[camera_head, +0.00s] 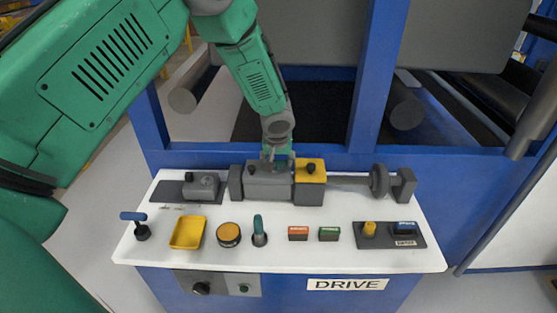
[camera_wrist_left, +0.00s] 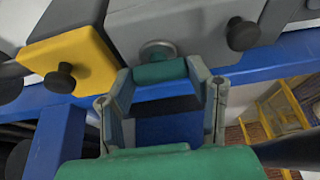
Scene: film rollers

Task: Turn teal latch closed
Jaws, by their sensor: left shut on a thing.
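The teal latch (camera_wrist_left: 160,73) is a short bar on a round grey pivot, on the face of the grey housing (camera_wrist_left: 160,25). In the left wrist view it lies crosswise between the fingertips of my left gripper (camera_wrist_left: 163,84), which is shut on it. In the head view my left gripper (camera_head: 276,155) reaches down to the back of the grey housing (camera_head: 268,185). The latch is hard to make out there, hidden by the gripper and housing. My right gripper is not in view.
A yellow block (camera_head: 310,171) with a black knob adjoins the housing. The white panel (camera_head: 285,252) in front holds a teal lever (camera_head: 259,228), a yellow tray (camera_head: 188,232), an orange button (camera_head: 228,235) and a blue-topped handle (camera_head: 134,217). A blue post (camera_head: 374,75) stands behind, right of my arm.

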